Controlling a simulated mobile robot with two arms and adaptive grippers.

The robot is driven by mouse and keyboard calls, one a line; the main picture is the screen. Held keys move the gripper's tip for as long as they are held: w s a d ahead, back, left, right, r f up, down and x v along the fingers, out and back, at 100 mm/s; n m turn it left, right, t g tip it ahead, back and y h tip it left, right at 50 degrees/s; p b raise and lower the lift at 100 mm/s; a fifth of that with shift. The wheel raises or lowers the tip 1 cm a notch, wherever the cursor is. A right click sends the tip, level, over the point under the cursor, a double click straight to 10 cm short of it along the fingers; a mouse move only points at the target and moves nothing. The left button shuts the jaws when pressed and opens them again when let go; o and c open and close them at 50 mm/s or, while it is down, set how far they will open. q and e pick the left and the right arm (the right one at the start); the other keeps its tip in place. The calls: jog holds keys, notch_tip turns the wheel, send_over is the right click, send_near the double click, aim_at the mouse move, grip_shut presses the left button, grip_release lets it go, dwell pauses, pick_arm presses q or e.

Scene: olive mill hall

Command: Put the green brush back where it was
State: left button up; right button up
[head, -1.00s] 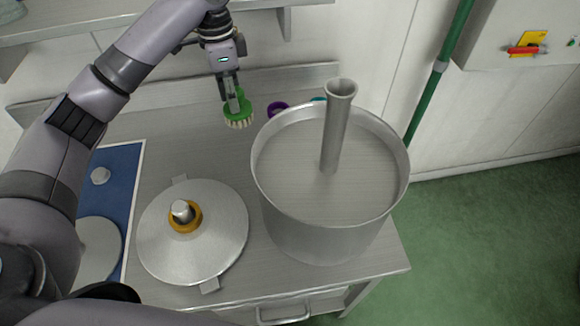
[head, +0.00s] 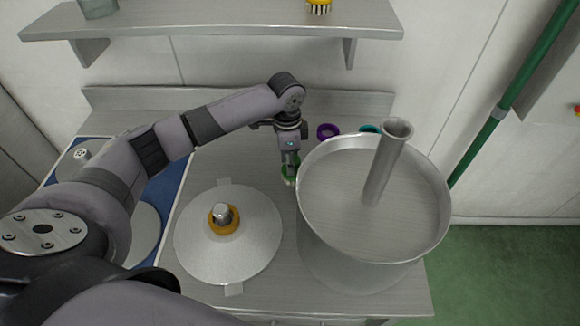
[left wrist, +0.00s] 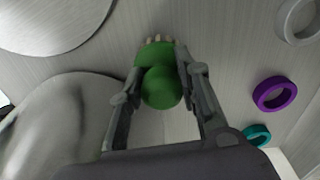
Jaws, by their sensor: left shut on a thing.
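The green brush (left wrist: 162,84) is between the fingers of my left gripper (left wrist: 162,88) in the left wrist view, with pale bristles at its far end. My left gripper is shut on it. In the head view the brush (head: 289,172) hangs bristles down below my left gripper (head: 290,165), just left of the big metal pot. It is low over the steel table; I cannot tell whether the bristles touch it. My right gripper is not in view.
The steel pot (head: 318,250) with an upright tube (head: 385,165) stands on the right. A round lid (head: 228,262) with an orange ring lies in front. Purple (head: 328,131) and teal (head: 369,129) rings lie behind. A wall shelf (head: 220,22) holds a yellow brush (head: 319,7).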

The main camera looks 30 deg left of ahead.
pick_arm(q)
jog(key=shift+f, duration=1.7)
jog(key=o, duration=1.1)
jog(key=shift+f, duration=0.1)
jog(key=shift+r, duration=0.4)
notch_tip(320, 180, up, 10)
jog(key=shift+a+r+b, duration=0.15)
jog(key=shift+r+b, duration=0.1)
jog(key=shift+b, duration=0.55)
jog(key=shift+s+r, duration=0.1)
jog(key=shift+r, duration=0.4)
